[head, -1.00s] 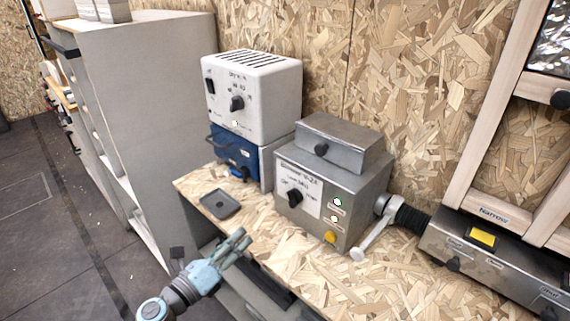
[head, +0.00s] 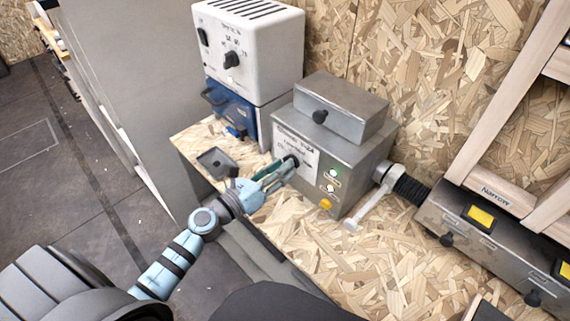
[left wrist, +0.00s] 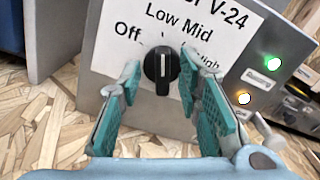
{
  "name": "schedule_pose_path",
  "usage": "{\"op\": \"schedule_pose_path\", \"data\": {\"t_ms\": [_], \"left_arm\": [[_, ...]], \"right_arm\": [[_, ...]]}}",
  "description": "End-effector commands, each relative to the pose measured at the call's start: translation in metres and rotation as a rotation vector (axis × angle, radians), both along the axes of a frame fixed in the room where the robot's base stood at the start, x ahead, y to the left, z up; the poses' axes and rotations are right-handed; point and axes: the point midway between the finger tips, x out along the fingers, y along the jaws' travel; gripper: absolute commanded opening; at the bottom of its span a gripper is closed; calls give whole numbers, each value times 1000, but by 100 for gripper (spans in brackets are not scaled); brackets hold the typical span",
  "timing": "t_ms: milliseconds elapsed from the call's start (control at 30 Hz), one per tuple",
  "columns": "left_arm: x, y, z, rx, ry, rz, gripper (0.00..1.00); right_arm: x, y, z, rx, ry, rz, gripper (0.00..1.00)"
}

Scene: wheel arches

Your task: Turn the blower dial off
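The black blower dial (left wrist: 163,68) sits on the front label of the grey metal blower box (head: 335,160). In the left wrist view its white line stands nearly upright, toward the Low and Mid markings; "Off" is printed to its left and "High" to its right. My left gripper (head: 285,170) is at the box front. Its teal-padded fingers (left wrist: 160,85) are spread on either side of the dial, with gaps visible between them and it. In the head view the fingers partly hide the dial. My right gripper is not in view.
Beside the dial are a lit green lamp (left wrist: 272,62) and a glowing amber lamp (left wrist: 243,98). A white unit (head: 245,45) stands on a blue box (head: 230,108) to the left. A small dark tray (head: 216,162) lies on the bench. A lever (head: 365,208) projects at right.

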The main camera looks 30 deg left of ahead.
Motion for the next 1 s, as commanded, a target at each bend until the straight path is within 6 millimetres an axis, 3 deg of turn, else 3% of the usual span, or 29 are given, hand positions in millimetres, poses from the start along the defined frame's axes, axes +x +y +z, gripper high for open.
{"op": "schedule_pose_path", "data": {"t_ms": [67,267,300,667,1000], "left_arm": [[1,-1,0,1,-1,-3,32],[1,-2,0,0,-1,-5,1],[1,-2,0,0,-1,-5,0],[0,-1,1,-27,10,-2,0],[0,0,1,-204,71,-1,0]], "right_arm": [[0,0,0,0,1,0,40],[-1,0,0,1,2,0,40],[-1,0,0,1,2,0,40],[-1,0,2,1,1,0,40],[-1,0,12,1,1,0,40]]}}
